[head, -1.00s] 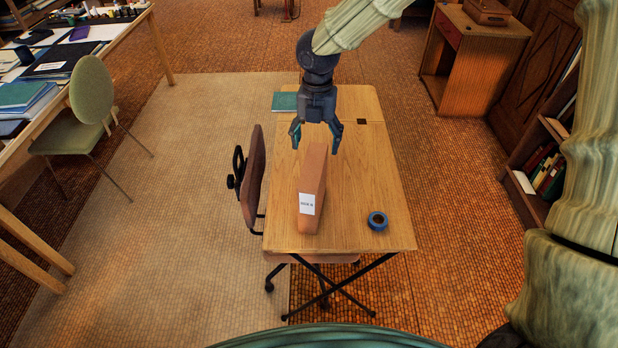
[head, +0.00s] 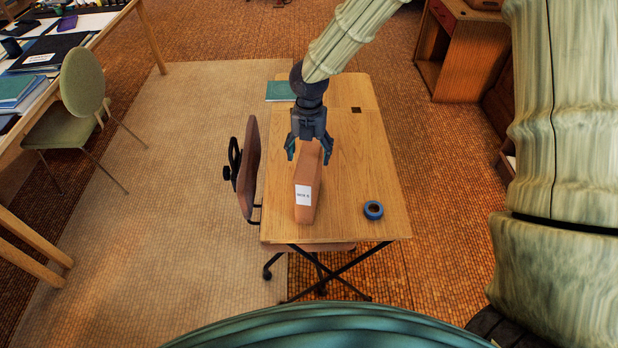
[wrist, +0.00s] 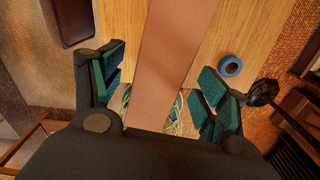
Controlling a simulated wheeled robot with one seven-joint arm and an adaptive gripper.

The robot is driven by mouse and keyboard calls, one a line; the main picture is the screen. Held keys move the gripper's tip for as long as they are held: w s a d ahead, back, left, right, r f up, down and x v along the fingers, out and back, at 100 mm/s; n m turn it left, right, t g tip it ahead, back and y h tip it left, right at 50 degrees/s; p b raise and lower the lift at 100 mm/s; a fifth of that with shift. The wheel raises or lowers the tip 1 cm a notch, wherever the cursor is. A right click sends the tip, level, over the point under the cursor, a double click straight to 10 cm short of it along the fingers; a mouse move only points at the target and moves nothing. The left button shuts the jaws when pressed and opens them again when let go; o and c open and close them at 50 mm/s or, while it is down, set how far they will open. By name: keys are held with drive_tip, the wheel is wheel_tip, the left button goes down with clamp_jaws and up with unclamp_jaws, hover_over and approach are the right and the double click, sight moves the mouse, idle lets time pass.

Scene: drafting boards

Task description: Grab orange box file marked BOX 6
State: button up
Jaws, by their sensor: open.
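The orange-brown box file (head: 305,195) stands upright on the wooden drafting table, with a white label on its near end. The label print is too small to read surely. My gripper (head: 310,153) is open above the far end of the box file, its fingers to either side. In the wrist view the box file (wrist: 172,60) runs between the two spread fingers of my gripper (wrist: 160,95), apart from both. The lower part of the box file's far end is hidden by the gripper in the head view.
A blue tape roll (head: 373,210) lies on the table (head: 365,160) to the right of the box file. A teal book (head: 280,91) lies at the far left corner. A brown chair (head: 248,170) stands against the table's left side.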

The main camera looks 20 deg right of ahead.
drive_tip(key=shift+f, duration=1.05)
clamp_jaws()
